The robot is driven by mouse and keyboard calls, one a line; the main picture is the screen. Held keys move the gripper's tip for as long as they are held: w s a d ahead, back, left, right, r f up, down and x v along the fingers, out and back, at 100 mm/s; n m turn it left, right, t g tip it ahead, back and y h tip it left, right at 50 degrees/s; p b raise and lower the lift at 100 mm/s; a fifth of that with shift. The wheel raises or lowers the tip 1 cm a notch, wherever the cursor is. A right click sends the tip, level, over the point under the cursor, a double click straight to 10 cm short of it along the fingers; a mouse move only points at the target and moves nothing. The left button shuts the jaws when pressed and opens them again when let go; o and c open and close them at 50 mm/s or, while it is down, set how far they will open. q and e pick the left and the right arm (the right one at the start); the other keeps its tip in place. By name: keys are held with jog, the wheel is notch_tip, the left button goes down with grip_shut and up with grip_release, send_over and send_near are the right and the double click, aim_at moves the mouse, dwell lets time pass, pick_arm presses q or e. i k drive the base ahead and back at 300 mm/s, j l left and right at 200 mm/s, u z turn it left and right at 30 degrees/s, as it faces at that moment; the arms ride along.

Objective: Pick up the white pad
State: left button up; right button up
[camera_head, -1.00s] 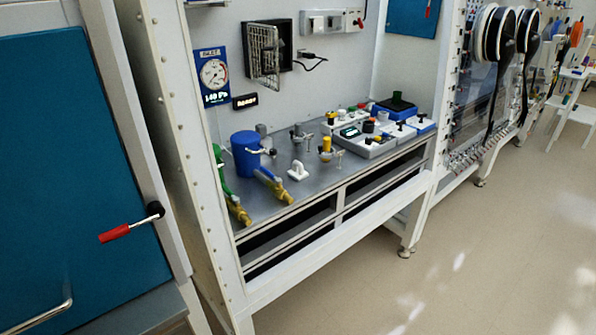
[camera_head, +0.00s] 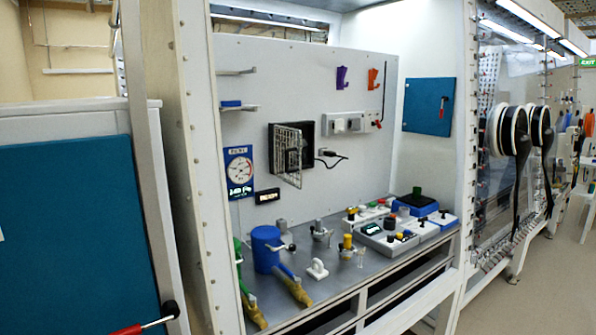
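I cannot pick out a white pad for certain. A small white piece with a raised loop (camera_head: 317,269) stands on the grey worktop (camera_head: 335,284) inside the open bay; I cannot tell whether it is the pad. Neither of my grippers is in view.
A blue cylinder (camera_head: 266,249), brass-ended hoses (camera_head: 298,291) and valve fittings (camera_head: 346,247) stand around the white piece. A control box (camera_head: 387,237) and a blue scale-like unit (camera_head: 415,205) are farther right. A wire cage door (camera_head: 287,155) juts from the back wall. A blue door (camera_head: 75,235) is at left.

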aim_at(317, 271)
jog(key=u, duration=0.75)
jog(key=i+l+u, duration=0.1)
jog(key=u, duration=0.2)
jog(key=i+l+u, duration=0.1)
jog(key=l+u, duration=0.25)
jog(key=i+l, duration=0.15)
jog(key=l, duration=0.25)
jog(key=i+l, duration=0.1)
jog(key=l, duration=0.35)
